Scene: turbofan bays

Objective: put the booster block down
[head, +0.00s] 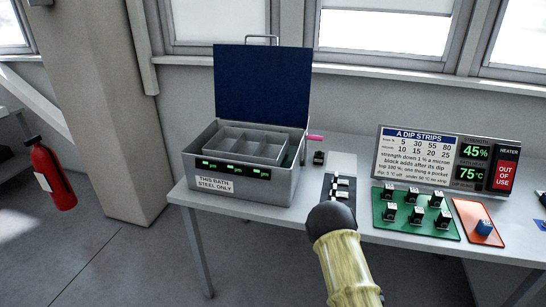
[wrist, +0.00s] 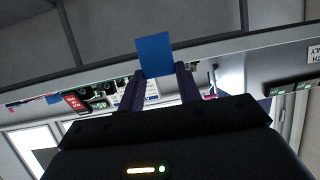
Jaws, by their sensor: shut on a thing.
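My gripper (wrist: 160,86) is shut on a plain blue block (wrist: 155,54), which stands out beyond its two dark fingertips in the wrist view. I take this to be the booster block; no label shows on it. In the head view my arm, in a pale yellow sleeve with a dark rounded end, reaches over the table's front edge. My gripper and the held block cannot be made out there.
The grey table (head: 378,245) carries an open steel bath (head: 199,169) with a divided tray (head: 263,147), its lid raised. A black strip (head: 329,184) bears small pieces. A green mat (head: 382,223) holds several blocks before a sign (head: 411,160). A small black block (head: 319,158) stands behind the strip.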

